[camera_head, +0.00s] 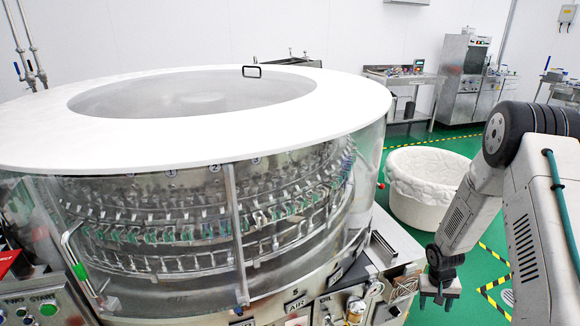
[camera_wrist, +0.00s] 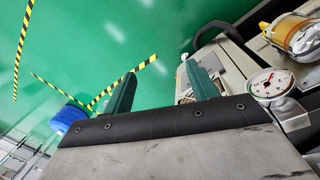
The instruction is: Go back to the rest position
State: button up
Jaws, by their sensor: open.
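My gripper (camera_head: 439,296) hangs at the lower right in the head view, pointing down, beside the right side of the rotary washer (camera_head: 190,120). In the wrist view its two green fingers (camera_wrist: 163,92) stand well apart with nothing between them. The gripper is open and empty. My arm comes in from the right edge of the head view. The washer has a white ring-shaped top and a clear wall, with rows of clips inside.
A white lined round bin (camera_head: 425,188) stands on the green floor (camera_head: 480,262) behind my gripper. A gauge (camera_wrist: 268,84) and machine fittings are close at the right in the wrist view. Steel benches (camera_head: 405,82) line the back wall. Yellow-black tape marks the floor.

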jog(key=s+a+r+g, duration=0.1)
jog(key=s+a+r, duration=0.25)
jog(key=r, duration=0.55)
jog(key=s+a+r+n+g, duration=0.15)
jog(key=s+r, duration=0.25)
jog(key=r, duration=0.4)
jog(key=s+a+r+m, duration=0.1)
jog(key=s+a+r, duration=0.2)
jog(key=r, duration=0.6)
jog(key=s+a+r+t, duration=0.1)
jog(key=s+a+r, duration=0.2)
jog(key=s+r, duration=0.3)
jog(key=s+a+r+n+t+y, duration=0.1)
jog(key=s+a+r+t, duration=0.1)
jog(key=s+a+r, duration=0.2)
jog(key=s+a+r+n+t, duration=0.1)
jog(key=s+a+r, duration=0.2)
jog(key=s+r, duration=0.6)
jog(key=shift+s+a+r+t, duration=0.35)
jog(key=shift+s+a+r, duration=0.05)
jog(key=shift+r, duration=0.15)
jog(key=shift+n, duration=0.25)
